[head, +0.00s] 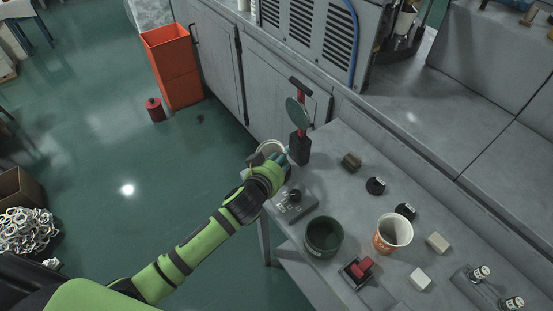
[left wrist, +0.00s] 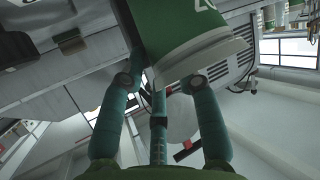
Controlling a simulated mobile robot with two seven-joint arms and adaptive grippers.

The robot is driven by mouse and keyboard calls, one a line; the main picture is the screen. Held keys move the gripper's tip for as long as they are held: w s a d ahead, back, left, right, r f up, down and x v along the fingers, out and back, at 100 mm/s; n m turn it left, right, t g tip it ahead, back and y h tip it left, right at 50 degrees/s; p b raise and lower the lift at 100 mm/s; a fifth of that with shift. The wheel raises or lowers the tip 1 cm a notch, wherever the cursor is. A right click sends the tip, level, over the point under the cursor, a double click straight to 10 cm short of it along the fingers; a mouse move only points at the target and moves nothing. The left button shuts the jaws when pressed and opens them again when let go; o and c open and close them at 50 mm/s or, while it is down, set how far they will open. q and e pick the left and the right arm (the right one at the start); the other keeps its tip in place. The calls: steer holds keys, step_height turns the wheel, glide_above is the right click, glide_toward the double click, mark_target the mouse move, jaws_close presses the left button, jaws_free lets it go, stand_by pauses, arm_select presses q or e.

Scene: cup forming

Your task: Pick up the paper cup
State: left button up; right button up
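A pale-rimmed round cup (head: 271,147) is at the far left corner of the grey table, partly hidden by my left gripper (head: 268,166). In the left wrist view a green cup with a white rim (left wrist: 195,40) fills the top middle, tilted. My left gripper's fingers (left wrist: 162,82) are spread apart; the right fingertip overlaps the white rim, and the middle finger's tip ends at the cup's edge. Whether they press on the cup I cannot tell. Another paper cup (head: 388,238), orange-patterned, stands upright on the table, apart from the gripper. My right gripper is not in view.
A dark green round container (head: 323,236), a red-and-black block (head: 358,272), small pale blocks (head: 438,242) and dark round pieces (head: 376,186) are on the table. A red-handled tool with a round disc (head: 298,112) stands just behind my left gripper. Cabinets line the back.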

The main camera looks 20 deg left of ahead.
arm_select(q)
steer(key=shift+w+f, duration=0.1)
steer(key=shift+w, duration=0.1)
jaws_close()
stand_by(0.3)
